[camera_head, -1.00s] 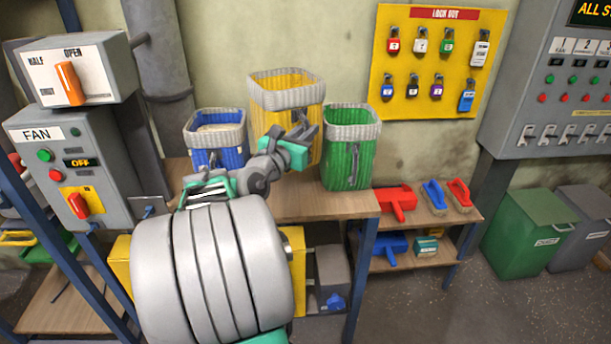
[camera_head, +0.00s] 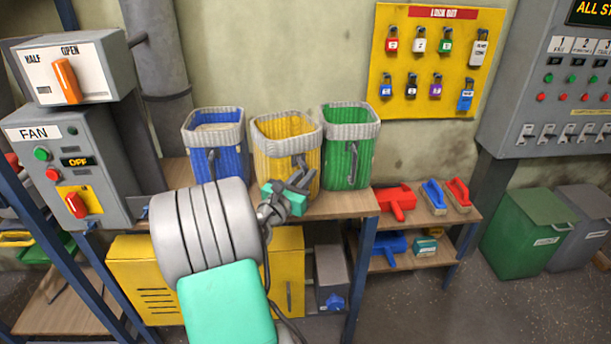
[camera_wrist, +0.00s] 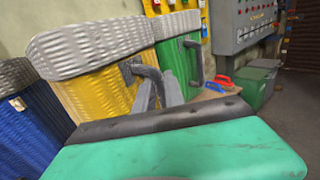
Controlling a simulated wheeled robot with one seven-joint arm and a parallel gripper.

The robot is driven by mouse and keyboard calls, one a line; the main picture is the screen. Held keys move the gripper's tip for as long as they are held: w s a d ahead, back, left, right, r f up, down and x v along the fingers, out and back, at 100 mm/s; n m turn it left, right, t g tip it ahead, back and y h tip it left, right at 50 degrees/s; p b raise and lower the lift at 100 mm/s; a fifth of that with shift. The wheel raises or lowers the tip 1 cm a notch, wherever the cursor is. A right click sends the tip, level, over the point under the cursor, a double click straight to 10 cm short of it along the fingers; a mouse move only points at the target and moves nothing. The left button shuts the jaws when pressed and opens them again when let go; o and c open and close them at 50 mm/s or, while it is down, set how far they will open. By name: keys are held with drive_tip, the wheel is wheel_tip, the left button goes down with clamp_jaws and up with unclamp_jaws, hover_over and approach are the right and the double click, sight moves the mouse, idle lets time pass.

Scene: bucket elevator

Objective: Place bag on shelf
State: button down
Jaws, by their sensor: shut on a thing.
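The yellow bag (camera_head: 272,150) with a grey rim stands upright at the wooden shelf (camera_head: 345,205), between the blue bag (camera_head: 204,165) and the green bag (camera_head: 341,163). My gripper (camera_head: 301,178) is in front of the yellow bag and shut on its grey handle. The yellow bag fills the left of the wrist view (camera_wrist: 90,95), with my fingers at its handle. Its lower part is partly hidden by my gripper, so I cannot fully see whether its base touches the shelf. Its rim is about level with the neighbouring rims.
A fan control box (camera_head: 70,165) stands at the left. A lower side shelf (camera_head: 420,210) with red and blue tools is at the right, below a yellow lockout board (camera_head: 432,60). A yellow cabinet (camera_head: 150,285) is under the shelf.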

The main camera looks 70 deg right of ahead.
drive_tip(key=c, duration=1.8)
unclamp_jaws()
drive_tip(key=shift+f, duration=0.1)
drive_tip(key=shift+c, duration=0.2)
drive_tip(key=o, duration=0.4)
drive_tip(key=shift+o, duration=0.2)
